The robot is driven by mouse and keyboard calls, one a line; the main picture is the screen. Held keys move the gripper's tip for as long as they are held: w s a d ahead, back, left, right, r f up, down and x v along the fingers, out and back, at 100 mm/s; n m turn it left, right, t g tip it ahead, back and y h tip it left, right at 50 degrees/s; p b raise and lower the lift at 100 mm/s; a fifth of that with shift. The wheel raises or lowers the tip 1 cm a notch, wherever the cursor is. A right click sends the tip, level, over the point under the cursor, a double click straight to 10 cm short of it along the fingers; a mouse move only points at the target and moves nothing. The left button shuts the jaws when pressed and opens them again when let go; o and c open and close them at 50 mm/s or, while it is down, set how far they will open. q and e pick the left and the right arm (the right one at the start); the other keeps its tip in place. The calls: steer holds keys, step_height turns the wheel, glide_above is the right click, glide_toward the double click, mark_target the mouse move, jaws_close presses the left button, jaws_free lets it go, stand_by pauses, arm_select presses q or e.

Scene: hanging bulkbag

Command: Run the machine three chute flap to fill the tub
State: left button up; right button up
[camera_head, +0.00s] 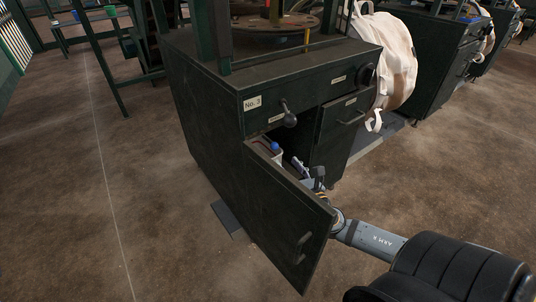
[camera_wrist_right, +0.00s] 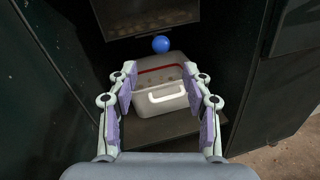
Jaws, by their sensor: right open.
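The dark green machine labelled No. 3 (camera_head: 205,115) stands in the middle of the head view, with its lower door (camera_head: 280,215) swung open. A whitish tub (camera_wrist_right: 165,92) with a red line inside its rim and a white handle sits in the cabinet. A blue ball knob (camera_wrist_right: 161,43) shows just above the tub's back rim, below a grey panel (camera_wrist_right: 150,18); it also shows in the head view (camera_head: 275,146). My right gripper (camera_wrist_right: 165,83) is open, its fingers either side of the tub's near part in the picture; contact cannot be told. My left gripper is out of view.
A lever with a dark ball (camera_head: 289,118) sticks out of the machine's front above the opening. A white bulk bag (camera_head: 392,55) hangs behind right. The open door stands left of my right arm. Floor at left is clear.

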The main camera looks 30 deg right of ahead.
mark_target(274, 147)
steer(key=w, duration=0.3)
steer(key=w+d, duration=0.1)
steer(key=w, duration=0.2)
steer(key=w+b, duration=0.1)
steer(key=w, duration=0.3)
steer(key=shift+w+d, duration=0.1)
steer(key=shift+d, duration=0.05)
jaws_close()
